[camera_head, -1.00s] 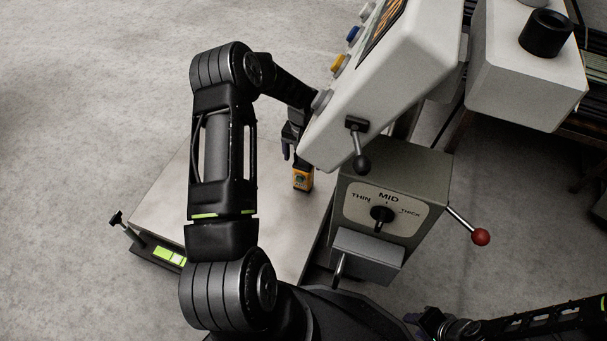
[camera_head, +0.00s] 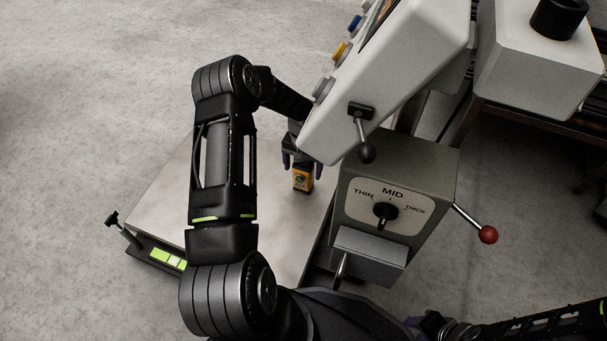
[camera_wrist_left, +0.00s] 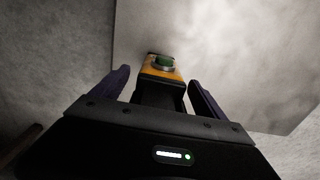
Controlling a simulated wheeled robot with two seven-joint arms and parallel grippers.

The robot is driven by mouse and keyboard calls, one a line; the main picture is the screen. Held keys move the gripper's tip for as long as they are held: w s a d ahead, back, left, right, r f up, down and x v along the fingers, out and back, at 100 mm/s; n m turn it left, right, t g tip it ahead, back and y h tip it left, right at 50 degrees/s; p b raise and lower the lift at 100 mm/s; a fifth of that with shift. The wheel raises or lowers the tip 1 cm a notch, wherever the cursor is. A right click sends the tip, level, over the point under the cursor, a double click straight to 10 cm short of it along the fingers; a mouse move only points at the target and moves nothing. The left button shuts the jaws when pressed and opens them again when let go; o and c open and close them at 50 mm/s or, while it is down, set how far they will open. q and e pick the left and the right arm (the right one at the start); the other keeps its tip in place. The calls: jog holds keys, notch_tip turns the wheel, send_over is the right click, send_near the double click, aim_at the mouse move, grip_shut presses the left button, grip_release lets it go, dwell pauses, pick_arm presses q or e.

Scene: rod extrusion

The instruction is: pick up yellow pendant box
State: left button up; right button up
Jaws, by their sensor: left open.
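The yellow pendant box (camera_head: 301,179), with dark sides and a green button, stands on the metal table beside the white machine housing. In the left wrist view the pendant box (camera_wrist_left: 163,68) lies between and beyond the fingers, its green button on the yellow face. The left wrist view shows the fingers (camera_wrist_left: 161,84) apart, with a gap to the box on each side. My right gripper (camera_head: 425,324) is at the bottom edge, too small and dark to tell its state.
The white control housing (camera_head: 385,85) overhangs close to the right of my left gripper. The grey box with a thickness dial (camera_head: 396,190) and red-knobbed lever (camera_head: 487,234) stands right of the table. The metal table (camera_head: 165,205) is clear on its left.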

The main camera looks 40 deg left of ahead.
pick_arm(q)
jog(key=shift+c, duration=0.4)
jog(key=c, duration=1.6)
jog(key=shift+r, duration=0.1)
notch_tip(320, 180, up, 10)
jog(key=p, duration=0.4)
